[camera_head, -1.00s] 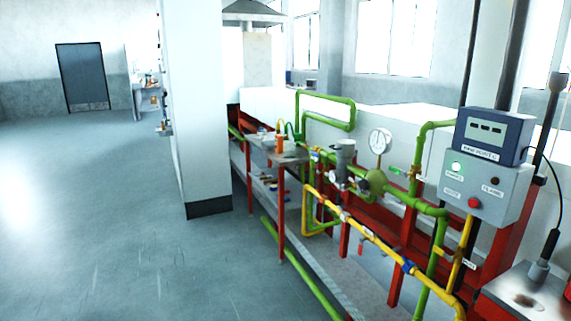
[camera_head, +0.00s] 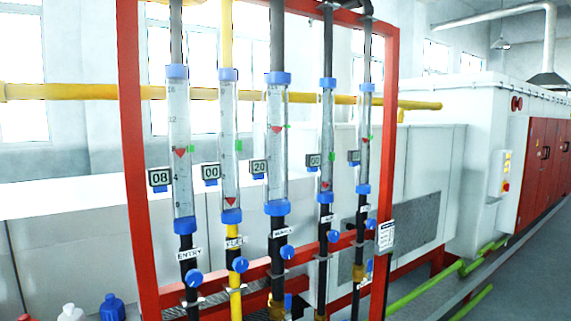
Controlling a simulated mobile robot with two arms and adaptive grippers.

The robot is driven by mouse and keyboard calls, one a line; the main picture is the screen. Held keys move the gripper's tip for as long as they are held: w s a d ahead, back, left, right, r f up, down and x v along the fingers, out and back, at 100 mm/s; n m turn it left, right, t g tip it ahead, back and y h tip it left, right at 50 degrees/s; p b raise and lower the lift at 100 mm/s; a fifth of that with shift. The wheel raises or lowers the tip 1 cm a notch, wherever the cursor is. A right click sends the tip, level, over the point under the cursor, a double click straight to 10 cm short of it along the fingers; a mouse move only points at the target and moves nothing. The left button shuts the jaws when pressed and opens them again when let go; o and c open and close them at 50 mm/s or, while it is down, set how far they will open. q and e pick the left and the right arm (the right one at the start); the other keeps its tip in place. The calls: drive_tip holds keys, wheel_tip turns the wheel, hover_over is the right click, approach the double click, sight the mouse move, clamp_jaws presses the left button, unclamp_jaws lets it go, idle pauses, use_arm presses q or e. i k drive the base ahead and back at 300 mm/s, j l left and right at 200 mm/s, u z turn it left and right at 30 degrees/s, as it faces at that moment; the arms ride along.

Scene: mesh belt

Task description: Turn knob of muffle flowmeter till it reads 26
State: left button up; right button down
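A row of several clear flowmeter tubes with blue end caps hangs in a red frame. The third tube from the left (camera_head: 277,165) has a small label (camera_head: 283,232) that seems to read MUFFLE, though it is hard to read. Its display (camera_head: 259,167) reads 20. A red float sits in its upper part near a green mark. Its blue knob (camera_head: 288,252) is below the label. The first tube (camera_head: 180,120) is labelled ENTRY and its display reads 08. The second (camera_head: 229,120) is labelled FUEL and reads 00. Neither of my grippers is in view.
The red frame (camera_head: 130,160) has uprights on both sides of the tubes. White and blue bottles (camera_head: 111,308) stand at the lower left. A long white machine with red doors (camera_head: 543,155) runs back at right, with grey floor (camera_head: 530,285) before it.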

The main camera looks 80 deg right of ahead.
sight(287, 252)
drive_tip(key=z, duration=2.7)
